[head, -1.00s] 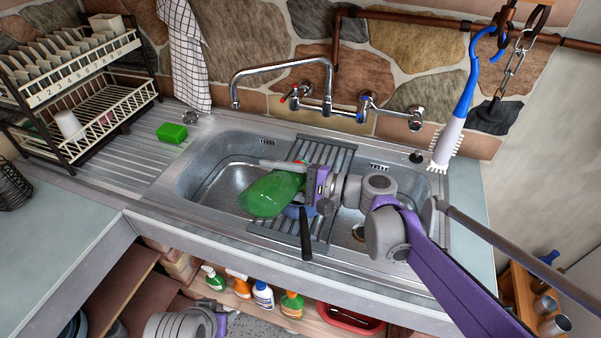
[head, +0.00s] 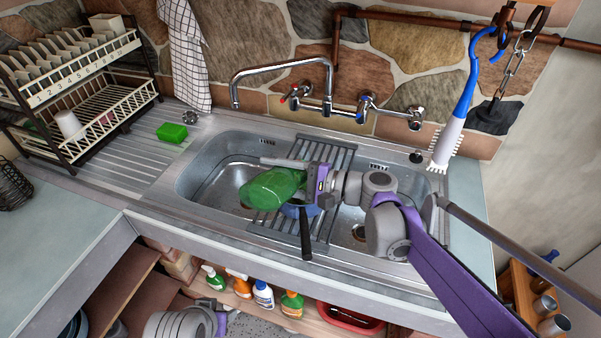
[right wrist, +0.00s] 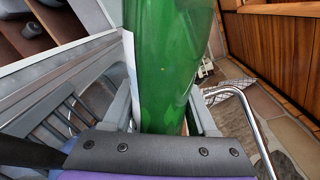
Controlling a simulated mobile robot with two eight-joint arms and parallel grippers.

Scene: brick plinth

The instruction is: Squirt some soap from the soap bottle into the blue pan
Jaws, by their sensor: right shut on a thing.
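The green soap bottle (head: 270,189) lies nearly level in the air above the sink's middle, its wide end pointing left. My right gripper (head: 305,180) is shut around it. In the right wrist view the bottle (right wrist: 172,60) stands between the two fingers (right wrist: 165,112), and its ends are out of that picture. The blue pan (head: 300,211) sits on the drain rack below the bottle, with its black handle (head: 306,240) pointing toward the front edge. The bottle and gripper hide much of the pan. The bottle's nozzle is not visible. My left gripper is not in view.
A grey slatted rack (head: 325,160) spans the sink (head: 210,165). The tap (head: 282,66) arches behind it. A green sponge (head: 172,133) and a dish rack (head: 75,125) stand at left. A brush (head: 455,115) hangs at right. Several bottles (head: 263,295) stand below the counter.

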